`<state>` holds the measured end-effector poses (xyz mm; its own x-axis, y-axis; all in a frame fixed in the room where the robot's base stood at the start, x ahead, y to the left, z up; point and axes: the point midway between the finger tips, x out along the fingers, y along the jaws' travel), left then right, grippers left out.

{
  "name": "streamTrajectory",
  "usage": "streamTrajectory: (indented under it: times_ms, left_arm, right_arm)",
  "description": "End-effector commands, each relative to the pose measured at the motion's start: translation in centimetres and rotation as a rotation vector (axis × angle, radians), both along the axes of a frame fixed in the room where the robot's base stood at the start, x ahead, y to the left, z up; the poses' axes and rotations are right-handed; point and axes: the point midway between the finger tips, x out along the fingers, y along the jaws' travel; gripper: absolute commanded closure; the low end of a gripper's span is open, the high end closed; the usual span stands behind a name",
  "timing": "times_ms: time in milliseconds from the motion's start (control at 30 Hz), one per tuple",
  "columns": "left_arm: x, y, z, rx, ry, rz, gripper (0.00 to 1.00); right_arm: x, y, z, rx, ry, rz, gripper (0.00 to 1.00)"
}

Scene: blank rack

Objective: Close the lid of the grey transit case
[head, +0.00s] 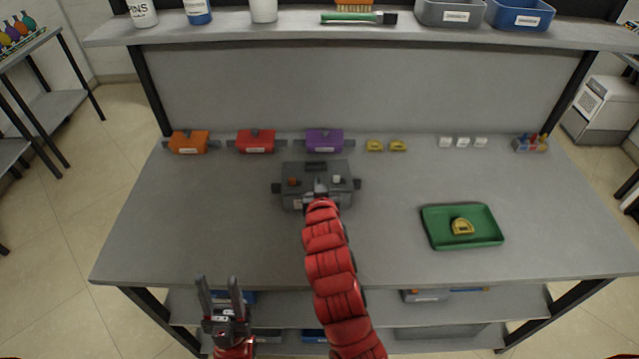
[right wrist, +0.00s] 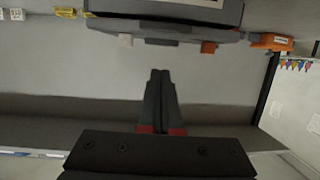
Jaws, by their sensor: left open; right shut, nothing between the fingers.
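The grey transit case (head: 285,198) stands mid-table with dark stubs at both ends. An orange block (head: 293,181) and a white block (head: 337,180) show at its top. A grey panel with a dark handle rises behind them; it looks like the lid, but I cannot tell its exact angle. My right gripper (head: 320,188) is shut and empty at the case's front middle, partly hidden by its arm. In the upside-down right wrist view its fingers (right wrist: 160,75) are together, with the case (right wrist: 165,20) beyond; contact is unclear. My left gripper (head: 220,284) is open and empty before the table's front edge.
Orange (head: 188,143), red (head: 257,142) and purple (head: 324,141) cases line the back. Yellow pieces (head: 386,146), white blocks (head: 462,142) and a green tray (head: 430,238) holding a yellow piece (head: 462,227) are to the right. The table's left front is clear.

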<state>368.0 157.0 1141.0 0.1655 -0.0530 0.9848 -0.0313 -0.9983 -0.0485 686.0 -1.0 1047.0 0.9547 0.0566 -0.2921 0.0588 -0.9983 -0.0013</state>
Motion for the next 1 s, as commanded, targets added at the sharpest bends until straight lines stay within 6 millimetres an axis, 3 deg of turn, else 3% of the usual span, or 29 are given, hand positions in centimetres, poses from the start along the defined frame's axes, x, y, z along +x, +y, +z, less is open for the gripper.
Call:
streamTrajectory:
  times_ms: [33,233,667,767,1000]
  left_arm:
    - [0.0,0.0,0.9,0.000,-0.001,0.000,0.53]
    - [0.0,0.0,1.6,0.000,-0.001,0.000,0.53]
    - [0.0,0.0,1.5,0.000,-0.001,0.000,0.53]
    - [0.0,0.0,0.8,0.000,0.000,0.000,0.53]
    - [0.0,0.0,-3.0,0.000,0.000,0.000,0.53]
  right_arm:
    - [-0.3,-0.1,-1.1,-0.006,0.016,0.000,1.00]
    - [-0.4,0.0,-3.1,-0.002,0.008,0.001,1.00]
    - [-0.4,0.0,-3.6,-0.001,0.005,0.001,1.00]
    - [-0.5,0.0,-4.0,-0.001,-0.001,0.001,1.00]
    - [-0.6,0.0,-6.0,0.003,-0.054,0.001,1.00]
